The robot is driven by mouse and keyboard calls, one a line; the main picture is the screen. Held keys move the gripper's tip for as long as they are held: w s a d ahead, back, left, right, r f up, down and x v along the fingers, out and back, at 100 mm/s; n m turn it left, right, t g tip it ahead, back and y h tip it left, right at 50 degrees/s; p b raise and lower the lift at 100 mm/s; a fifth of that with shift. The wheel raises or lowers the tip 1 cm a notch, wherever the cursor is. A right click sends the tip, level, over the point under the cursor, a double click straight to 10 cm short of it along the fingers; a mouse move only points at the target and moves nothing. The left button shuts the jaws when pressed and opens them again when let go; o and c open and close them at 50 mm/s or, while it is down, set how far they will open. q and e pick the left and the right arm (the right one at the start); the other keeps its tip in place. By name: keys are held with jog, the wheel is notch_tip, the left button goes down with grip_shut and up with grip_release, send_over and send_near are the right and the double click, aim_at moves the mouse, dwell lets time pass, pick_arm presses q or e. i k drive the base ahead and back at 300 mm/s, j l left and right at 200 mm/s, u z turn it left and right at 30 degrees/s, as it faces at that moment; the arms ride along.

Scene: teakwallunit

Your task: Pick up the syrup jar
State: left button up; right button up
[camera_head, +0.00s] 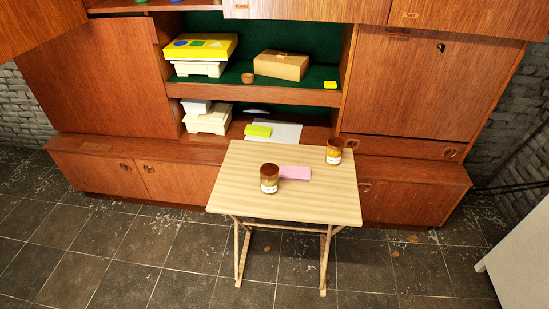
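One jar (269,178) is near the middle of the tabletop, touching or close to the left end of a pink block (295,172). The other jar (334,151) stands near the table's back right corner. The labels are too small to read, so I cannot tell which is the syrup jar. Neither of my grippers is in view.
A teak wall unit (100,80) stands behind the table, with boxes (208,119), a yellow-green block (258,131) and a brown carton (281,66) on its shelves. A white surface (522,262) is at the lower right. Tiled floor (130,260) is open in front and left.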

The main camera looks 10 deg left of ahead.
aim_at(269, 187)
jog(key=i+l+u, duration=0.25)
jog(key=l, duration=0.35)
jog(key=i+l+u, duration=0.15)
jog(key=i+l, duration=0.15)
jog(key=i+l+u, duration=0.15)
jog(key=l, duration=0.15)
jog(key=i+l+u, duration=0.1)
jog(key=l, duration=0.25)
